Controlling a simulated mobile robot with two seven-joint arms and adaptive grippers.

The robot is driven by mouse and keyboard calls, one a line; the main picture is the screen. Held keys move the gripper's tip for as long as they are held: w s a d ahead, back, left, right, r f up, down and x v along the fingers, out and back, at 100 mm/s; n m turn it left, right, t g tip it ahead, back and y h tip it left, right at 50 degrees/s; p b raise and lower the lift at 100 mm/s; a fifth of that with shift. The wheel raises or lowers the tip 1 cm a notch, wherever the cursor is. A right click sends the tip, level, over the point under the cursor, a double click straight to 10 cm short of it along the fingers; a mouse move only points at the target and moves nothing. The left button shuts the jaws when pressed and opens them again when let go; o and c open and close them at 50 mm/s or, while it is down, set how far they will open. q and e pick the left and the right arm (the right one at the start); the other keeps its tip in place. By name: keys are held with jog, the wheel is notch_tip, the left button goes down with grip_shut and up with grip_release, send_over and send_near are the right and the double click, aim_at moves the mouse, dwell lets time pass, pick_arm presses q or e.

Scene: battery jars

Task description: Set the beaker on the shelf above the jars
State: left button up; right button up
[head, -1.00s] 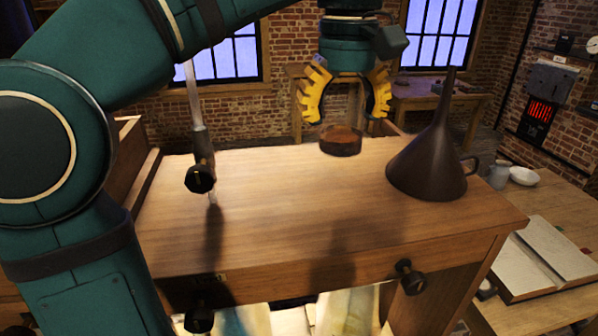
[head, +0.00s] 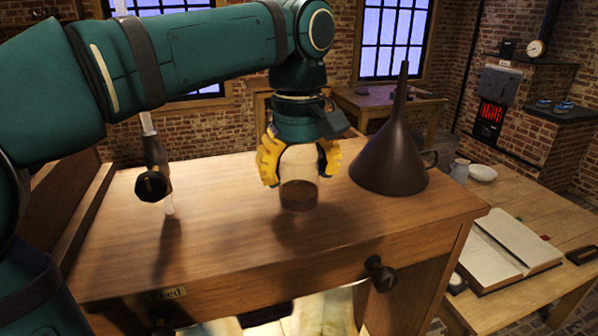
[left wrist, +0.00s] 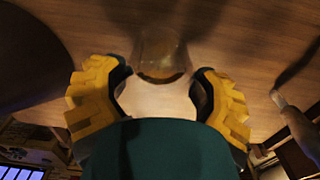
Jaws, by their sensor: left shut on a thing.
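My left gripper (head: 299,172) reaches down over the wooden shelf top (head: 240,245), its yellow fingers shut on the glass beaker (head: 299,196). The beaker is upright, clear above, with dark brown contents at the bottom. It is low over the middle of the shelf, left of the funnel; I cannot tell whether its base touches the wood. In the left wrist view the beaker (left wrist: 162,57) shows between and beyond the fingers (left wrist: 160,98). The jars are not clearly visible; only pale shapes show below the shelf's front edge. My right gripper is not in view.
A dark funnel (head: 392,160) stands on the shelf's right part. A glass tube with a dark tap (head: 153,184) rises at the left. A dark knob (head: 380,274) sticks out from the front. An open book (head: 508,250) lies on the lower right table. The front middle of the shelf is clear.

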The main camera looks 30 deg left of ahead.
pick_arm(q)
jog(key=o, duration=1.2)
jog(key=shift+f, duration=0.15)
notch_tip(320, 180, up, 12)
jog(key=p, duration=0.3)
jog(key=shift+p, duration=0.35)
